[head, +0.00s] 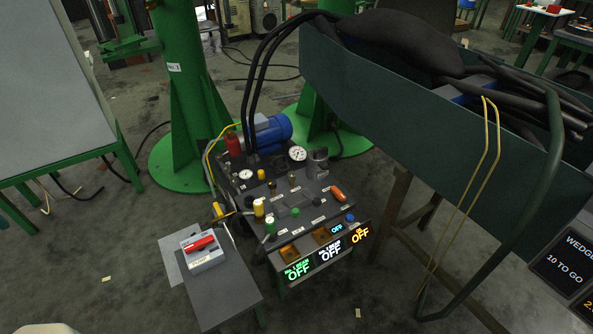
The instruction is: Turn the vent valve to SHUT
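A dark control unit (315,222) with gauges, knobs and levers stands on the floor in the middle of the head view. Several small handles sit on its top: an orange-red handle (338,193) at the right, yellow knobs (259,208) and a green knob (270,226) at the left. Their labels are too small to read, so I cannot tell which one is the vent valve or how it is set. My gripper is not in view.
A small grey side table (225,295) holds a white box with a red object (201,243) on it. A large dark green trough (400,110) with thick black hoses stands at the right. Green columns (185,90) rise behind.

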